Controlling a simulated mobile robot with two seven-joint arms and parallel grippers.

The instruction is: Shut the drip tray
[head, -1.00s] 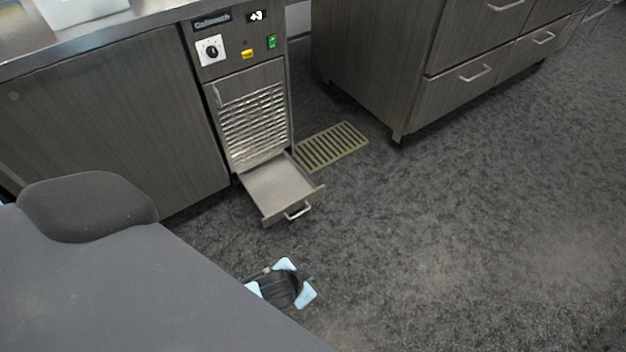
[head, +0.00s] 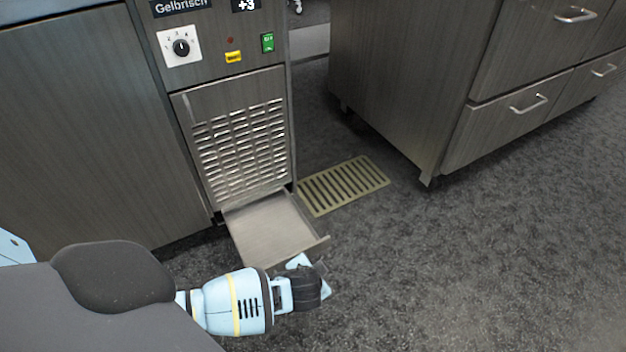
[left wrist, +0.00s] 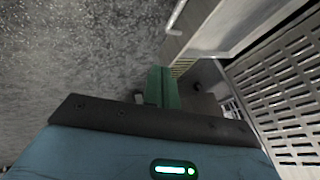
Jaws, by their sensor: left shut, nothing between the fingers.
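The drip tray (head: 270,228) is a shallow grey metal drawer. It is pulled out at the foot of the vented unit, low above the floor. My left gripper (head: 318,268) is just in front of the tray's front edge, and its black and pale blue body covers the tray's handle in the head view. In the left wrist view the tray (left wrist: 225,28) is at the upper right, with its handle (left wrist: 176,16) near the top. The left gripper's green fingers (left wrist: 162,88) are shut and empty. Whether they touch the tray is unclear. My right gripper is not in view.
The vented panel (head: 238,140) rises above the tray, under a knob and switches. A slotted floor grate (head: 345,185) lies right of the tray. A drawer cabinet (head: 405,90) stands further right. The floor (head: 470,270) at right is clear.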

